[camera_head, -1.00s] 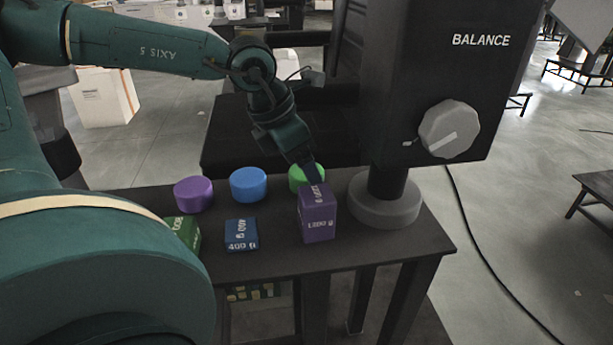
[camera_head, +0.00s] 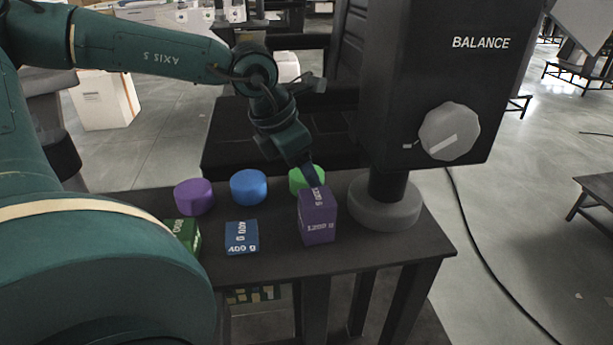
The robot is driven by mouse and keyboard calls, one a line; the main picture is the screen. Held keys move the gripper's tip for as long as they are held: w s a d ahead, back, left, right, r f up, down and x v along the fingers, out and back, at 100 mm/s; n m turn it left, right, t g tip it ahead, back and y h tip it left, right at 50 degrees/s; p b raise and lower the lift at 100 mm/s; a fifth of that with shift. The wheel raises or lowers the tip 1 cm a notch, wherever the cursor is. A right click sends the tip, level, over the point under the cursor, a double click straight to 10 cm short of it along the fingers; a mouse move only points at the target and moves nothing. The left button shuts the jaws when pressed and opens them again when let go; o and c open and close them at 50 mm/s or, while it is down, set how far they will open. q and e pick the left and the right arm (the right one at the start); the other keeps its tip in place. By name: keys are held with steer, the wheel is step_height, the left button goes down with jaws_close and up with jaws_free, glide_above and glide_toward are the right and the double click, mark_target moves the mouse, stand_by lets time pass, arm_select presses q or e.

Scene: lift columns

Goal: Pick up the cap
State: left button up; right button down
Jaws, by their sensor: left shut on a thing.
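A green cap (camera_head: 297,183) sits at the back of the dark table, behind the purple block. My left gripper (camera_head: 314,181) reaches down to it from the upper left, and is shut on it. A finger crosses in front of the cap and hides its middle; the far finger is hidden. The fingertip ends by the back top edge of the purple block, and the gap there is hard to judge. A blue cap (camera_head: 248,188) and a purple cap (camera_head: 194,197) stand to its left. My right gripper is not in view.
A purple 1200 g block (camera_head: 320,229), a blue 400 g block (camera_head: 242,239) and a green block (camera_head: 188,236) stand along the front of the table (camera_head: 270,262). A dark balance column (camera_head: 440,80) with a grey knob (camera_head: 449,130) and round base (camera_head: 384,212) stands close right.

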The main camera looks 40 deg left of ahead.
arm_select(q)
step_height(320, 180, up, 12)
steer(key=p, duration=0.3)
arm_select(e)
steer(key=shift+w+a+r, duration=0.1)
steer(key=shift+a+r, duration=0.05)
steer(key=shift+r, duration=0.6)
